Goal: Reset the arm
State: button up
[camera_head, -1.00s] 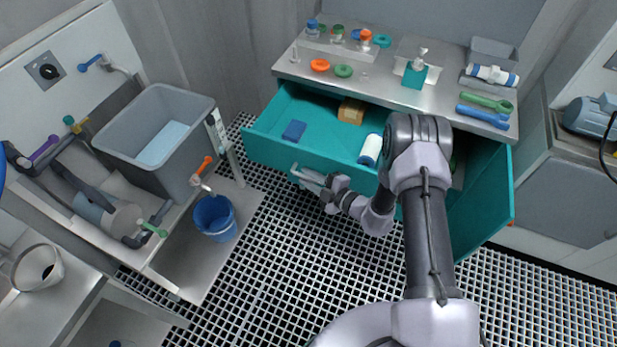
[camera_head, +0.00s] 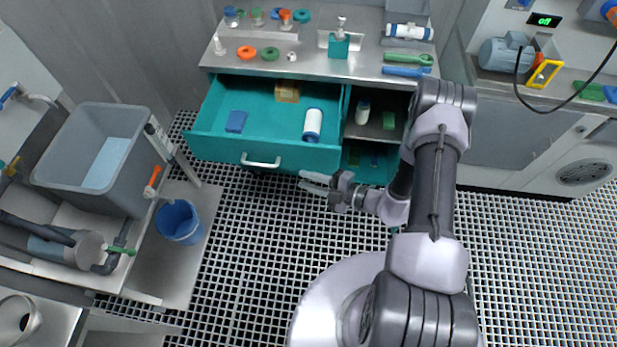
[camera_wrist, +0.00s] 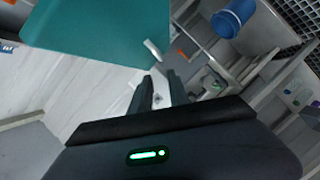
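My gripper (camera_head: 314,183) is in the air to the right of and below the handle (camera_head: 261,163) of the open teal drawer (camera_head: 212,149). It touches nothing that I can see. Its two fingers are apart with nothing between them. In the wrist view my gripper (camera_wrist: 161,82) also shows a gap between the fingers, with the teal drawer front (camera_wrist: 95,32) beyond at upper left. My arm is bent and reaches forward from my base, covering part of the cabinet's right side.
The drawer holds a blue block (camera_head: 236,121), a brown box (camera_head: 287,91) and a white roll (camera_head: 312,124). Open shelves (camera_head: 362,132) are beside it. A grey sink bin (camera_head: 70,157) and blue bucket (camera_head: 180,222) stand left. The grating floor (camera_head: 255,250) in front is clear.

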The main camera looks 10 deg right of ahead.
dwell(0.3)
jog(key=s+a+r+n+g+h, duration=0.1)
jog(key=s+a+r+n+g, duration=0.15)
jog(key=r+n, duration=0.65)
jog(key=s+a+r+n+g, duration=0.2)
jog(key=s+r+n+g, duration=0.15)
jog(key=r+n, duration=0.45)
jog(key=s+a+r+n+g+h, duration=0.15)
jog(key=r+n+g, duration=0.25)
jog(key=r+n, duration=0.5)
jog(key=s+d+r+n+t+h, duration=0.3)
jog(key=s+r+n+h, duration=0.1)
jog(key=n, duration=0.6)
jog(key=s+d+r+n+t+h, duration=0.3)
jog(key=s+r+n, duration=0.4)
jog(key=n, duration=0.3)
jog(key=shift+r+h, duration=0.2)
jog(key=shift+h, duration=0.15)
